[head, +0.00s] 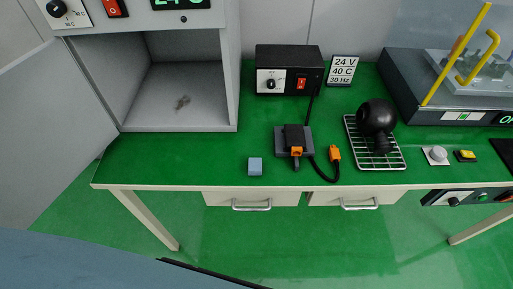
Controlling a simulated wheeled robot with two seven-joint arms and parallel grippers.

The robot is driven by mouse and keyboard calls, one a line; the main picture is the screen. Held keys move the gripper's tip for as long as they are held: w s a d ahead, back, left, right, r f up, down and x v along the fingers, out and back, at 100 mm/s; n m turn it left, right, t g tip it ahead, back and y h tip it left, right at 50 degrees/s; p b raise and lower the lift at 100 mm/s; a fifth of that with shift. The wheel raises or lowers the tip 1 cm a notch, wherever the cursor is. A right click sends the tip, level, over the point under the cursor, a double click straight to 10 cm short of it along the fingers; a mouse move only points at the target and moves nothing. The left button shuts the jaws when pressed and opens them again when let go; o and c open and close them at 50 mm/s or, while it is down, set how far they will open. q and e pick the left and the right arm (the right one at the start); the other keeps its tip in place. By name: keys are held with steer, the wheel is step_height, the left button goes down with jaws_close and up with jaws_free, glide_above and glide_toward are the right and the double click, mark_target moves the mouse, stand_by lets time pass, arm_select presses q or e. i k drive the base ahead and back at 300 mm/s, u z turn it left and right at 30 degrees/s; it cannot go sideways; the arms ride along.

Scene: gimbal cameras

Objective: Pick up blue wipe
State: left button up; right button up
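A small blue block-like piece (255,166), which looks like the blue wipe, lies on the green tabletop (180,160) near its front edge, left of the middle. Nothing touches it. Neither of my grippers shows in the head view. A blue-grey surface fills the bottom left corner, and I cannot tell what it is.
An open grey cabinet (228,80) stands at the left, its door swung out. Right of the wipe are a black device with orange connectors (294,140), a black round object on a wire rack (376,116) and a black power box (288,70). Tabletop left of the wipe is clear.

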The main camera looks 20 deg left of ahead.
mark_target(255, 165)
steer(key=u, duration=2.95)
steer(key=k, duration=0.6)
steer(key=z, duration=0.8)
